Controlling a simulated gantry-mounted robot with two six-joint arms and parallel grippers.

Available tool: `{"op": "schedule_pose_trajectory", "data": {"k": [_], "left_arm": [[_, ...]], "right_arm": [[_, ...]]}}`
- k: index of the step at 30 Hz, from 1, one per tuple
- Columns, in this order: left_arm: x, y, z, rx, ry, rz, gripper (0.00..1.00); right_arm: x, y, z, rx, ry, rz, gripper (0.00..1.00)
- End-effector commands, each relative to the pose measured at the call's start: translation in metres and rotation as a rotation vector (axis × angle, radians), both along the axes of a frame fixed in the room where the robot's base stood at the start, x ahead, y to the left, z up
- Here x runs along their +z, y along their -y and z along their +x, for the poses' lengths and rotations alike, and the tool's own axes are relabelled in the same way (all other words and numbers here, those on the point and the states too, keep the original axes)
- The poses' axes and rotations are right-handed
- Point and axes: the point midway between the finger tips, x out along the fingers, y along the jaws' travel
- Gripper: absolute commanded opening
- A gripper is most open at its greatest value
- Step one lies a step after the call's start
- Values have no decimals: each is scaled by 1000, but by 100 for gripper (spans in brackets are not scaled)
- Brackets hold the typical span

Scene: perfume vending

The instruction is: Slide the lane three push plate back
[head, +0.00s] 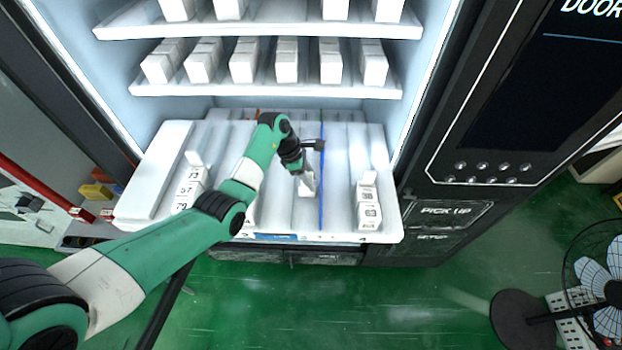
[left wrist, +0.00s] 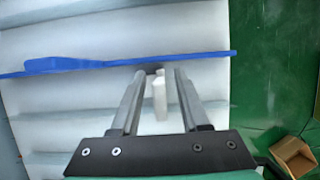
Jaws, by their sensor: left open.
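The pulled-out white shelf tray (head: 150,190) has several lanes. A small white push plate (head: 307,186) stands in an empty-looking lane just left of the blue divider (head: 322,205). My left gripper (head: 304,170) reaches down into this lane from above and partly hides the plate. In the left wrist view, the white plate (left wrist: 159,98) shows between the two open fingers (left wrist: 157,72), close to them. I cannot tell whether a finger touches it. The blue divider (left wrist: 130,63) crosses that view beyond the fingertips. My right gripper is not seen.
White boxes fill the left lane (head: 188,190) and the right lane (head: 368,208) of the tray; more stand partly behind my left arm. Shelves with boxes (head: 285,62) hang above the tray. The machine's dark door panel (head: 500,110) stands at the right.

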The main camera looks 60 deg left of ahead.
Motion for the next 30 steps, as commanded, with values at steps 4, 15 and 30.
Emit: {"op": "schedule_pose_trajectory", "data": {"k": [4, 15, 30], "left_arm": [[2, 0, -1, 0, 0, 0, 45], [69, -16, -23, 1, 5, 4, 45], [107, -23, -38, 0, 0, 0, 45]], "right_arm": [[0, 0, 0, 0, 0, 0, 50], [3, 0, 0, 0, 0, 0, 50], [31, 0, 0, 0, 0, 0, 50]]}}
